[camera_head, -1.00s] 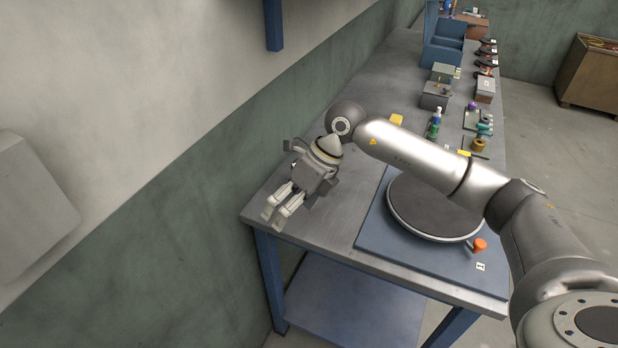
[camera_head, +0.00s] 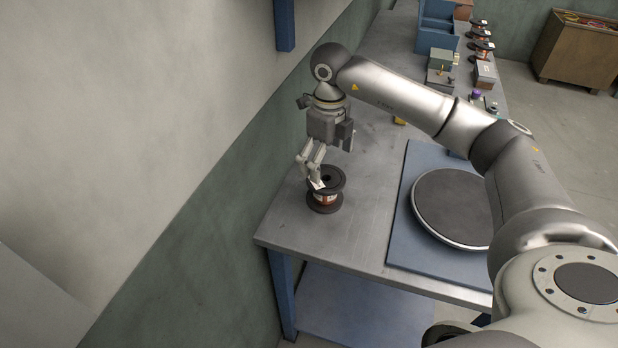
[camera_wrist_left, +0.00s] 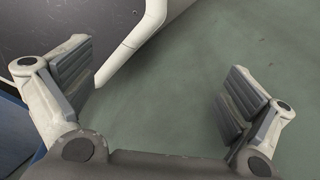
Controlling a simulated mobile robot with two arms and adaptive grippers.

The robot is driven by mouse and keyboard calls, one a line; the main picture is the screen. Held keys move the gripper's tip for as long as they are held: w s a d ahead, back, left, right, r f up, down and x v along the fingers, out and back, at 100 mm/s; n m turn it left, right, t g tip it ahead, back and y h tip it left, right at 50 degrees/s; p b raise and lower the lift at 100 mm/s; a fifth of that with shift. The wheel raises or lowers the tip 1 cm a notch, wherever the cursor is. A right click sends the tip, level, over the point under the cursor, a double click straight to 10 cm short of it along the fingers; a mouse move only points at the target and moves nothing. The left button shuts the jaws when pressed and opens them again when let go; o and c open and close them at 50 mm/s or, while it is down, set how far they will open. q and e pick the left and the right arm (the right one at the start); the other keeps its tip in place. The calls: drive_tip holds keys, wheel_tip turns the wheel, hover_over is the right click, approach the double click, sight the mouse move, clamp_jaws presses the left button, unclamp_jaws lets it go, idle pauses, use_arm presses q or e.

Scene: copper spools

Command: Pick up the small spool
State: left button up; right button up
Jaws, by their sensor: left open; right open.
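A small spool (camera_head: 325,197) with dark flanges and a copper-coloured winding stands upright on the metal table near its left edge. My right gripper (camera_head: 312,176) is open and points down at the spool's upper left side, close to its top flange. I cannot tell whether its fingers touch the spool. My left gripper (camera_wrist_left: 165,95) shows only in the left wrist view. It is open and empty, with its two pads wide apart, and the spool is not in that view.
A round dark turntable (camera_head: 455,208) sits on a blue board (camera_head: 403,240) to the right of the spool. Blue bins (camera_head: 437,38), boxes and several dark spools (camera_head: 481,46) stand at the far end. The table (camera_head: 345,235) is bare around the spool. The wall is close on the left.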

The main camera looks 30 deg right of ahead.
sight(326, 178)
drive_tip(key=shift+w+a+f, duration=0.1)
drive_tip(key=shift+w+f, duration=0.1)
drive_tip(key=shift+f, duration=1.05)
drive_tip(key=f, duration=0.1)
drive_tip(key=s+f+p, duration=0.1)
drive_tip(key=shift+f, duration=0.3)
drive_tip(key=shift+w+f, duration=0.1)
drive_tip(key=shift+f, duration=0.2)
wheel_tip(326, 178, down, 4)
drive_tip(key=shift+r+p, duration=0.15)
drive_tip(key=shift+p, duration=0.7)
drive_tip(key=shift+f, duration=0.65)
drive_tip(key=c, duration=0.9)
use_arm(q)
drive_tip(key=s+r, duration=0.2)
drive_tip(key=shift+r, duration=0.35)
use_arm(e)
drive_tip(key=c, duration=0.6)
